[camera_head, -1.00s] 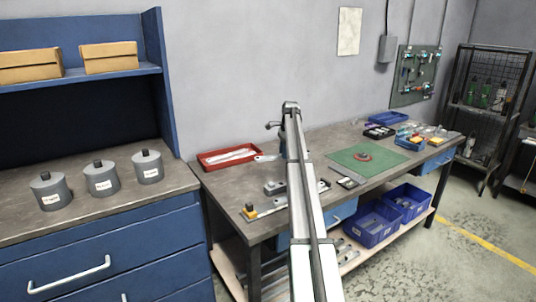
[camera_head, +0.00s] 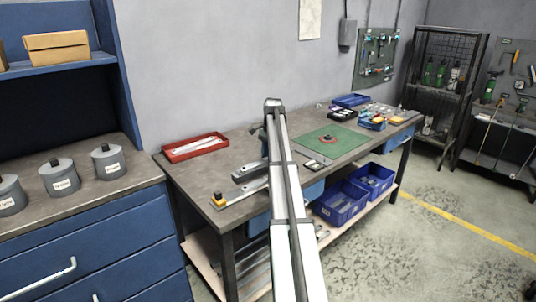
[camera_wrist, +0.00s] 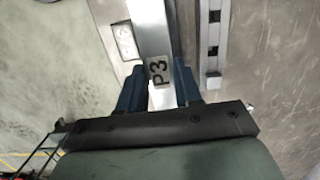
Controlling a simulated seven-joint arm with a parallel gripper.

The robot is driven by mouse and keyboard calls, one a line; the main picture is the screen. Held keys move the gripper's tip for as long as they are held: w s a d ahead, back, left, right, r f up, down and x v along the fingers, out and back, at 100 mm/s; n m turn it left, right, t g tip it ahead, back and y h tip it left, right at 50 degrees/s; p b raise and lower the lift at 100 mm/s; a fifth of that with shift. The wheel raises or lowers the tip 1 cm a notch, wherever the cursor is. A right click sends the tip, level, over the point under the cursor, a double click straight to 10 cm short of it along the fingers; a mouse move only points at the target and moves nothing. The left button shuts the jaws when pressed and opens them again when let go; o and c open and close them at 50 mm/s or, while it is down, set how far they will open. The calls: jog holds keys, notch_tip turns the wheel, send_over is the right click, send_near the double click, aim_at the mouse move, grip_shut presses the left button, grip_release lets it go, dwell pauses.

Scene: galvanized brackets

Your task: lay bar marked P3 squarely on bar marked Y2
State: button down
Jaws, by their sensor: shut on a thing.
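The bar marked P3 (camera_wrist: 155,72) is held between the two blue fingers of my gripper (camera_wrist: 158,88) in the wrist view, with its black-on-grey label facing the camera. The bar runs up out of the picture. In the head view my arm hides most of the gripper and the held bar. Two grey bars lie near the front left of the workbench, an upper bar (camera_head: 248,171) and a lower bar (camera_head: 243,193). I cannot read Y2 on either one.
A yellow-topped block (camera_head: 218,200) sits at the lower bar's left end. A red tray (camera_head: 193,147) with pale bars stands at the back left. A green mat (camera_head: 330,141) lies to the right. In the wrist view, a slotted metal piece (camera_wrist: 214,35) lies right of P3.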

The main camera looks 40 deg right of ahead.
jog(key=shift+f, duration=2.3)
jog(key=shift+f, duration=1.4)
dwell(1.0)
jog(key=c, duration=0.7)
grip_release()
jog(key=shift+r, duration=3.05)
jog(key=shift+f, duration=0.1)
